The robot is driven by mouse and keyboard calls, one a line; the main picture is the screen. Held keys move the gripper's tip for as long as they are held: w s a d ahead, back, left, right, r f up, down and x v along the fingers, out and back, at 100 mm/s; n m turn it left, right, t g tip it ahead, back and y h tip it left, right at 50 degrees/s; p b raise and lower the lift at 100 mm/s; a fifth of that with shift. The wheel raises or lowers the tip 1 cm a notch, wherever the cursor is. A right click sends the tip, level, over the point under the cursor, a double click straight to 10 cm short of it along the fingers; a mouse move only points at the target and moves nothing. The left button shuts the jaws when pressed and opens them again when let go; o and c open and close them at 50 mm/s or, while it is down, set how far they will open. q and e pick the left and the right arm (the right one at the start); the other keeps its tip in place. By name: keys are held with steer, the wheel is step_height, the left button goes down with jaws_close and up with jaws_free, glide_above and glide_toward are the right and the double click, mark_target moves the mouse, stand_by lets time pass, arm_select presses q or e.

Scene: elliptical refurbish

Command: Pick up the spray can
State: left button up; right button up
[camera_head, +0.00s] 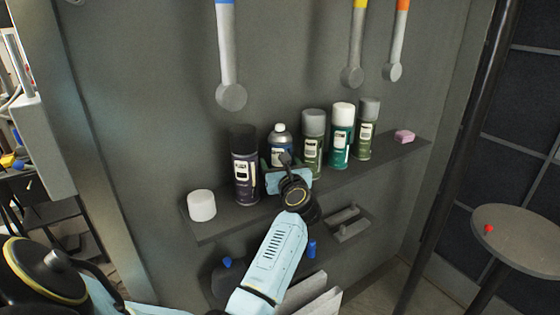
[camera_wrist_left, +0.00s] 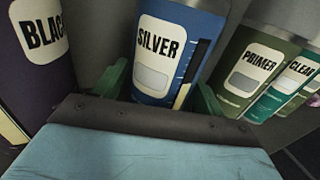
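A blue spray can labelled SILVER (camera_wrist_left: 165,45) with a silver cap stands upright on the shelf; it shows in the head view (camera_head: 279,137), its lower part hidden by my gripper. My left gripper (camera_head: 281,164) is in front of it at shelf height. In the left wrist view, the green fingers of the left gripper (camera_wrist_left: 163,93) stand on either side of the can, low on its body. The gripper looks open around it; I cannot tell whether the fingers touch it. My right gripper is not in view.
Close left stands the dark BLACK can (camera_head: 245,168); close right, the green PRIMER can (camera_head: 313,148), then a teal CLEAR can (camera_head: 341,138) and another green can (camera_head: 367,132). A white cylinder (camera_head: 201,205) and pink block (camera_head: 404,137) sit at the ends of the shelf (camera_head: 225,222). Tools hang above.

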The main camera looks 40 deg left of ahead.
arm_select(q)
steer(key=c, duration=0.8)
steer(key=shift+r, duration=0.2)
step_height(320, 180, up, 18)
steer(key=shift+f+p, duration=0.15)
steer(key=shift+p, duration=0.8)
steer(key=o, duration=0.4)
steer(key=shift+c, duration=0.2)
steer(key=c, duration=0.8)
